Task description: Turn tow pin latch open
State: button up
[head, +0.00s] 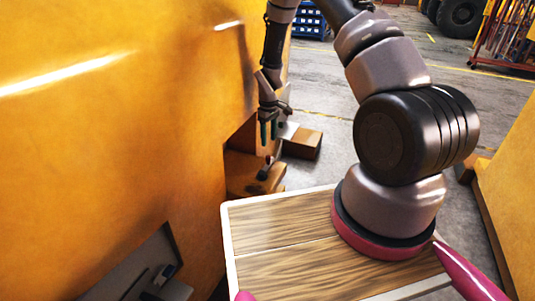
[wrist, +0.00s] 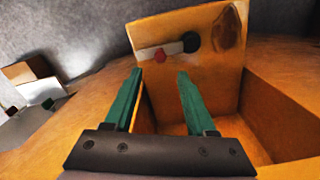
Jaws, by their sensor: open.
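The tow pin latch (wrist: 176,48) shows in the wrist view as a short grey bar with a red knob at its left end and a dark round piece at its right end. It lies almost level on an upright yellow plate (wrist: 220,75). In the head view, a small dark part with a red tip (head: 264,173), probably the same latch, sits below my gripper (head: 268,140). My gripper also shows in the wrist view (wrist: 160,75), its two green fingers apart with nothing between them. The latch appears beyond the fingertips, with no contact visible.
A large yellow casting (head: 130,120) fills the left of the head view. A yellow side wall (wrist: 290,110) borders the pocket at right in the wrist view. Grey floor is open behind.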

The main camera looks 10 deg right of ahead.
aim_at(269, 156)
notch_tip(269, 156, down, 10)
jog(key=shift+r, duration=0.1)
dwell(0.4)
grip_shut()
dwell(1.2)
